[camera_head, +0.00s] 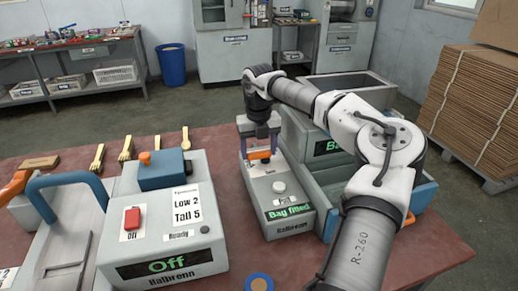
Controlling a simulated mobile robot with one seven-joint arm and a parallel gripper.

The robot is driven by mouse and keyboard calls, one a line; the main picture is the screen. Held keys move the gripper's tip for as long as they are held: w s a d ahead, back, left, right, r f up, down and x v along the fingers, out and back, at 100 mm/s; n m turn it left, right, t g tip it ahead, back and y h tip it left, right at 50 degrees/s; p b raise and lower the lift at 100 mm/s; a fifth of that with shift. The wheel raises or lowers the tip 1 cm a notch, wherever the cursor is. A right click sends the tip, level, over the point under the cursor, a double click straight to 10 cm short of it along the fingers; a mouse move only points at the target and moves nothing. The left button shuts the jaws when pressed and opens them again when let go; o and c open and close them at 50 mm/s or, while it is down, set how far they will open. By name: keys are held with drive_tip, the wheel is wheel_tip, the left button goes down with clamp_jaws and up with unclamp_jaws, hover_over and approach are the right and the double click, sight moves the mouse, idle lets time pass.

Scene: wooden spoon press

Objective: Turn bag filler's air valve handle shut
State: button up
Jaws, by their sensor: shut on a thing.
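The bag filler (285,222) is a grey-white box on the table right of centre, with a green "Bag filled" display and a round pale knob on top. My gripper (262,156) points down at the far end of the box. It is shut on a small orange handle (260,154), which I take as the air valve handle. The fingers and wrist hide much of the handle, so its exact angle cannot be told.
The press (165,235) stands left with an "Off" display and a red switch (132,218). Wooden spoons (126,149) lie behind it. Larger grey machine bodies (300,140) stand close right of the filler. A blue-rimmed round item (259,282) lies at the front.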

sight(259, 152)
idle(0.4)
drive_tip(key=o, duration=1)
wheel_tip(259, 152, up, 14)
drive_tip(key=b, duration=0.1)
